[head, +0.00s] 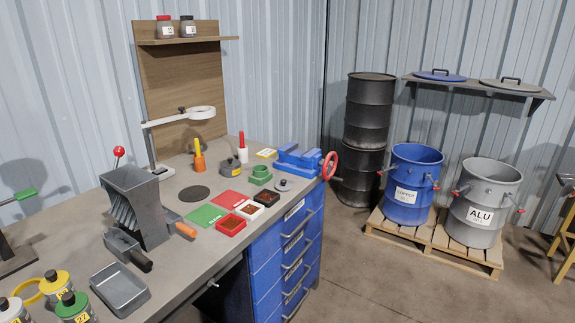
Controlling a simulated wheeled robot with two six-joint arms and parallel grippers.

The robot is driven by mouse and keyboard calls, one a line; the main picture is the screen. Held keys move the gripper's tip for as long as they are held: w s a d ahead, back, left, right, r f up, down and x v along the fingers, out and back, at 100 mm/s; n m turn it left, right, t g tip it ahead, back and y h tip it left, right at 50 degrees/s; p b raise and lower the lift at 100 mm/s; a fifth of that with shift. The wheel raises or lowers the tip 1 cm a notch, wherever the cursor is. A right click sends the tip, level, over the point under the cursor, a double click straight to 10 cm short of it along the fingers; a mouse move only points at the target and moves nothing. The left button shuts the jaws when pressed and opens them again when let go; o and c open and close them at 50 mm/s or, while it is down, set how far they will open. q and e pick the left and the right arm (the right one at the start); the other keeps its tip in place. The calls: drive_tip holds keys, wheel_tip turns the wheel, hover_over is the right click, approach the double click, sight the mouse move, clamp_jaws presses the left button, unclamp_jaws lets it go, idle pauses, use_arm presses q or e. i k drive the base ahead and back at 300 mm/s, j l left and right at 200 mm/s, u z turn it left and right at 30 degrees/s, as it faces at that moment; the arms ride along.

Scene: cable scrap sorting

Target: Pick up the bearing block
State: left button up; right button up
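I cannot tell for certain which item is the bearing block. A small green block with a rounded, ring-like top (261,175) sits on the grey workbench, in front of the blue vise (298,160). A low dark grey block (231,166) sits to its left, in front of the white holder with a red-handled tool (242,152). Both are too small to make out in detail. Both rest on the bench with nothing gripping them. Neither of my grippers shows in the head view.
Red, white and black small trays (231,225) sit near the bench's front edge by green and red mats (205,215). A grey slotted box (138,205), a scoop (125,247) and an empty tray (120,289) stand left.

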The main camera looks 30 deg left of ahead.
sight(261, 175)
drive_tip(key=i+z, duration=0.15)
drive_tip(key=i, duration=1.55)
